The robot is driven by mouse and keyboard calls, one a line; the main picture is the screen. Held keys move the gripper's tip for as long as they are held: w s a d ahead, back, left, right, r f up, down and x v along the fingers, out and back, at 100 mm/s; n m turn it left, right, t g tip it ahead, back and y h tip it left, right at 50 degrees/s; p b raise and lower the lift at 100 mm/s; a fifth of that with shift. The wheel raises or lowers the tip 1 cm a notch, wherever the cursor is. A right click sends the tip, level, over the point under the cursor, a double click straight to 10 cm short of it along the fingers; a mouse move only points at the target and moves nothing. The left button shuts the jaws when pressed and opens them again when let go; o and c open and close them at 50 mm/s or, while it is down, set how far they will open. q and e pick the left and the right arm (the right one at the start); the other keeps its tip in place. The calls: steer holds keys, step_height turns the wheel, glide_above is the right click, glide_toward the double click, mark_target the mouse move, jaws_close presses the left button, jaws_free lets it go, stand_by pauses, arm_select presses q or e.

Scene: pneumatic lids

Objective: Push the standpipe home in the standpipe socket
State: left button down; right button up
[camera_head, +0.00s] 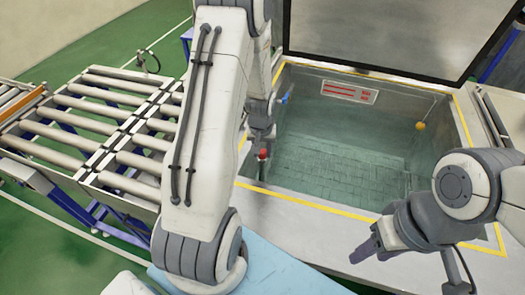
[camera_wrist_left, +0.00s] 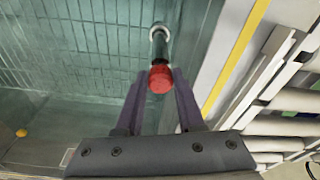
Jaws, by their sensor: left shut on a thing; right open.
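The standpipe is a dark pipe with a red top (camera_wrist_left: 161,79), in the left wrist view. Its far end meets a pale ring (camera_wrist_left: 158,33), which looks like the standpipe socket; I cannot tell how deep it sits. The red top also shows in the head view (camera_head: 263,154), near the tank's left wall. My left gripper (camera_wrist_left: 160,88) is shut on the standpipe at its red top. In the head view, my left arm partly hides that gripper (camera_head: 262,136). My right gripper (camera_head: 368,250) is open and empty above the tank's front ledge.
The tank (camera_head: 340,207) has a yellow-edged rim and a tiled floor under water. A raised lid (camera_head: 400,30) stands behind it. A yellow ball (camera_head: 420,126) hangs at the right wall, and a blue handle (camera_head: 286,96) is at the left. A roller conveyor (camera_head: 100,125) stands left.

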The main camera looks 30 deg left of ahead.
arm_select(q)
steer(key=shift+f+b, duration=1.2)
steer(key=shift+f, duration=0.3)
steer(key=shift+c, duration=2.2)
jaws_free()
steer(key=shift+s+d+r+p, duration=0.1)
steer(key=shift+s+r+p, duration=0.05)
steer(key=shift+r+p, duration=0.95)
steer(key=shift+s+d+r+p, duration=0.15)
steer(key=shift+r+p, duration=0.65)
steer(key=shift+r, duration=0.5)
steer(key=shift+s+a+r+p, duration=0.1)
steer(key=shift+s+r+p, duration=0.05)
steer(key=shift+r+p, duration=0.95)
steer(key=shift+r+b, duration=0.3)
steer(key=shift+r, duration=0.05)
step_height(320, 180, up, 10)
steer(key=s+b, duration=0.1)
steer(key=shift+d+f, duration=0.15)
steer(key=shift+d, duration=0.25)
